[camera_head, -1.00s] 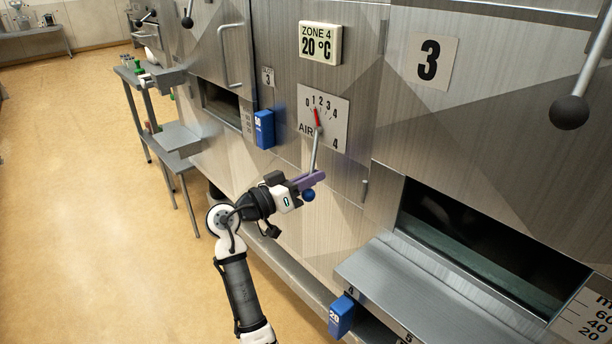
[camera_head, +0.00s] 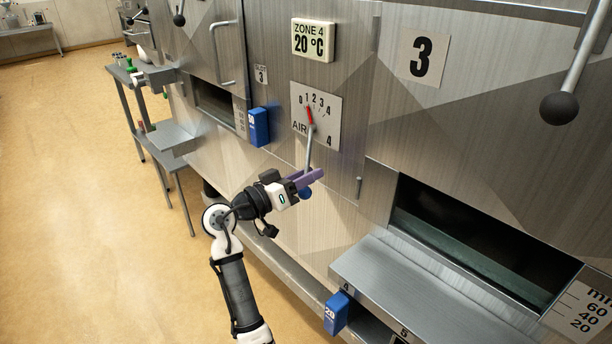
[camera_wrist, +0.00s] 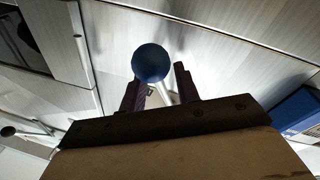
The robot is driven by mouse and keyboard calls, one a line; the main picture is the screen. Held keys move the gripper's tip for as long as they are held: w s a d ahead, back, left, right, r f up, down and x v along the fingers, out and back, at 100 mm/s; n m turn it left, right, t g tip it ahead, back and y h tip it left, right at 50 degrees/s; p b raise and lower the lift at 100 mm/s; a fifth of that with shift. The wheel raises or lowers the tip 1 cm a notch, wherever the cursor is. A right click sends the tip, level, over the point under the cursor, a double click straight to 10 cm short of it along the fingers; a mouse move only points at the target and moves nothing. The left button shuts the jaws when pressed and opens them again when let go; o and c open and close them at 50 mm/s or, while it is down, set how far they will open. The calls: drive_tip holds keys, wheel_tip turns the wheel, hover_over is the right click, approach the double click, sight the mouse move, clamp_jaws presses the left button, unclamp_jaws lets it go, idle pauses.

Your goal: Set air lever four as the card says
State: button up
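My gripper (camera_head: 312,179) is at the lever's lower end, just above the knob. In the wrist view its two dark purple fingers (camera_wrist: 159,92) stand apart on either side of the rod, with visible gaps. Contact cannot be told.
A ZONE 4 display (camera_head: 313,41) reads 20 °C. A large card (camera_head: 422,58) reads 3, and a small card (camera_head: 261,75) also shows a 3. A blue block (camera_head: 259,127) sits left of the dial. A metal shelf (camera_head: 405,278) juts out at lower right.

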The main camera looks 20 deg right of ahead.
drive_tip(key=b+v, duration=0.3)
drive_tip(key=v, duration=1)
drive_tip(key=shift+a, duration=0.4)
